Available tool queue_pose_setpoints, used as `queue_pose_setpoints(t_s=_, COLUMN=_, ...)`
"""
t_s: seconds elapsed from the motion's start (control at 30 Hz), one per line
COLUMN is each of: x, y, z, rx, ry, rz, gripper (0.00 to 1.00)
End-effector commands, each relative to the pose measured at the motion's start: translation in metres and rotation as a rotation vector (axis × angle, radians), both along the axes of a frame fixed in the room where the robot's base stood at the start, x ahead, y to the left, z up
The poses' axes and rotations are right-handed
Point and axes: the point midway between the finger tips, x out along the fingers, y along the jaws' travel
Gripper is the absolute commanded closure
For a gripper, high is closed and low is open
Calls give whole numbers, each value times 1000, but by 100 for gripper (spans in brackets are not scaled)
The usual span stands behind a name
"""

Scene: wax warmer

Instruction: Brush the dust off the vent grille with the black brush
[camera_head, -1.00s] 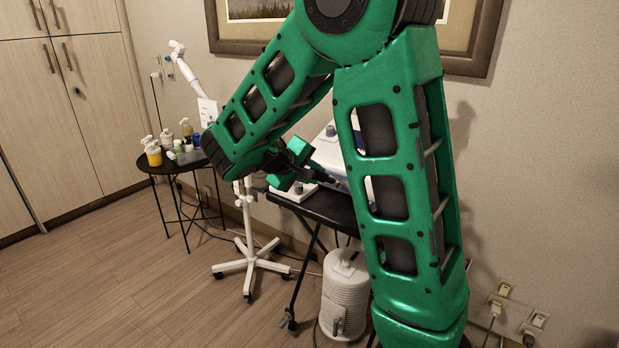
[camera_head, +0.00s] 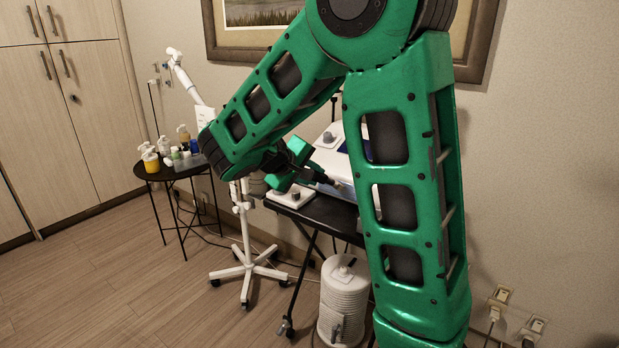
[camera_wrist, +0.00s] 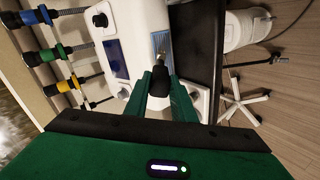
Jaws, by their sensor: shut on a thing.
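My gripper (camera_wrist: 166,98) is shut on the black brush (camera_wrist: 160,83), which sticks out forward between the green fingers. The brush's narrow end points at the pale bluish vent grille (camera_wrist: 160,42) on the side of a white machine (camera_wrist: 125,35). The brush end overlaps the grille's near edge in the wrist view; whether it touches, I cannot tell. Dust is too small to make out. In the head view, the brush (camera_head: 330,182) reaches toward the lower side of the white machine (camera_head: 325,160), and my arm hides much of that machine.
The machine stands on a dark cart top (camera_head: 325,213). A small white box with a knob (camera_head: 291,197) sits by its edge. A white canister (camera_head: 343,300) and a wheeled white stand (camera_head: 246,270) are on the floor. A round table with bottles (camera_head: 172,165) stands left.

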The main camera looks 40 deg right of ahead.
Motion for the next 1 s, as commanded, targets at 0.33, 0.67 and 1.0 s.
queue_pose_setpoints(t_s=0.33, x=1, y=0, z=-1, rx=0, ry=1, rz=1, gripper=100)
queue_pose_setpoints(t_s=0.67, x=1, y=1, z=-4, rx=0, ry=2, rz=1, gripper=100)
queue_pose_setpoints(t_s=1.0, x=3, y=3, z=-12, rx=0, ry=2, rz=1, gripper=100)
